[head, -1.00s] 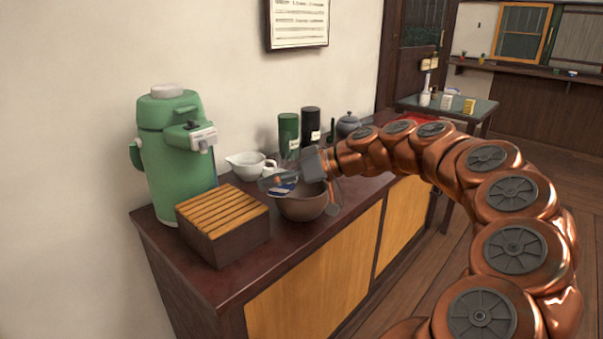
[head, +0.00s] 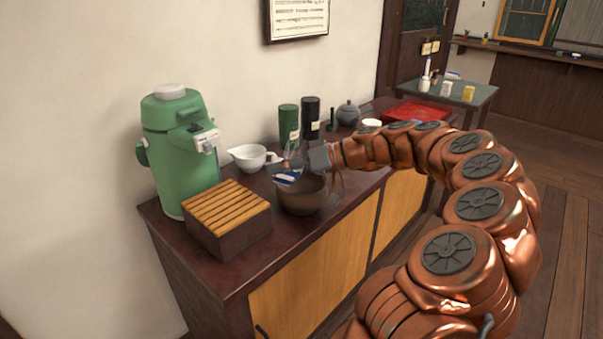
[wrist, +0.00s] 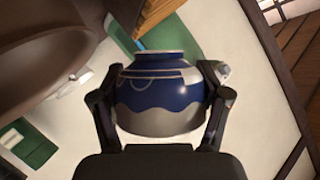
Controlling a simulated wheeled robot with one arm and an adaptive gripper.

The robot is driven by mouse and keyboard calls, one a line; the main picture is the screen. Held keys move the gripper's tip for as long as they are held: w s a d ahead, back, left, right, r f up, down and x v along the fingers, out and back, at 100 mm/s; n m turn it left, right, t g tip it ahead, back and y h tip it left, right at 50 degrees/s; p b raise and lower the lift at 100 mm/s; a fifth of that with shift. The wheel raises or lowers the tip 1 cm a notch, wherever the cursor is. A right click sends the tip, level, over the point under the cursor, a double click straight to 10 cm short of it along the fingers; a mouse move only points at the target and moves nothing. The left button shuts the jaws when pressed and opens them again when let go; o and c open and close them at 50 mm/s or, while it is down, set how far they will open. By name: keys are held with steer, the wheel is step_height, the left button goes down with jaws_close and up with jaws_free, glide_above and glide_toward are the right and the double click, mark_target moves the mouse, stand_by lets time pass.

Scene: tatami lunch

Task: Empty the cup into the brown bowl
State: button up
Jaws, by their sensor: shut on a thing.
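The cup (head: 286,179), blue and white, is at the left rim of the brown bowl (head: 304,199) in the head view, partly hidden by my gripper. My gripper (head: 291,168) is shut on it. In the wrist view the cup (wrist: 155,92) sits between the two fingers of my gripper (wrist: 160,105), one on each side. It appears tilted; its inside is not visible. The bowl's dark curved side (wrist: 45,40) fills the upper left of the wrist view. The bowl's inside is mostly hidden, so I cannot tell what it holds.
A white spouted pitcher (head: 248,157) stands just behind and left of the bowl. A slatted wooden box (head: 228,235) and a green air pot (head: 178,150) stand further left. Green (head: 288,122) and dark (head: 310,118) canisters and a grey teapot (head: 348,114) are at the back.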

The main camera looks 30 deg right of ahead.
steer(key=shift+w+d+f+m+y+p, duration=0.1)
steer(key=shift+d+f+m+y+p, duration=0.25)
steer(key=shift+p, duration=0.75)
steer(key=shift+m+p, duration=0.25)
steer(key=shift+p, duration=0.1)
steer(key=shift+d+r+m+y+p, duration=0.15)
steer(key=shift+r+m+y+p, duration=0.4)
steer(key=shift+p, duration=1.55)
steer(key=shift+r+m+p, duration=0.1)
steer(key=shift+m+p, duration=0.15)
steer(key=shift+p, duration=0.7)
steer(key=shift+d+y+p, duration=0.1)
steer(key=shift+y+p, duration=0.2)
steer(key=shift+p, duration=0.35)
steer(key=shift+w+r+m+p, duration=0.15)
steer(key=shift+m+p, duration=0.35)
steer(key=shift+p, duration=0.5)
steer(key=shift+f, duration=0.25)
